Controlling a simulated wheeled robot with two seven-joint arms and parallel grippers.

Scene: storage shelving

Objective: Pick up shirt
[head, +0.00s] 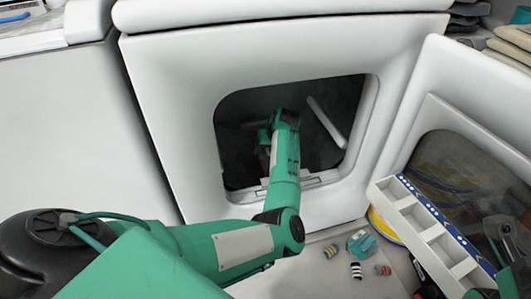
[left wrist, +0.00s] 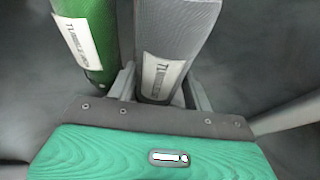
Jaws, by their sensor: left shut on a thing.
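My left arm reaches through the opening of a white front-loading machine (head: 180,120) in the head view. The left gripper (left wrist: 165,88) is inside its dark drum, and its fingers are mostly hidden in the head view. In the left wrist view, it is shut on a grey rolled cloth, which looks like a shirt (left wrist: 178,35), with a white label. A green rolled cloth (left wrist: 97,50), also labelled, lies just left of the grey one. Part of what may be my right gripper (head: 500,230) shows at the right edge, and its jaws are unclear.
A white compartment rack (head: 425,235) stands at the right, before a second machine (head: 470,110). Small striped rolls (head: 331,250) and a teal-and-clear object (head: 362,243) lie on the floor below. Folded cloths (head: 510,40) are at the upper right.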

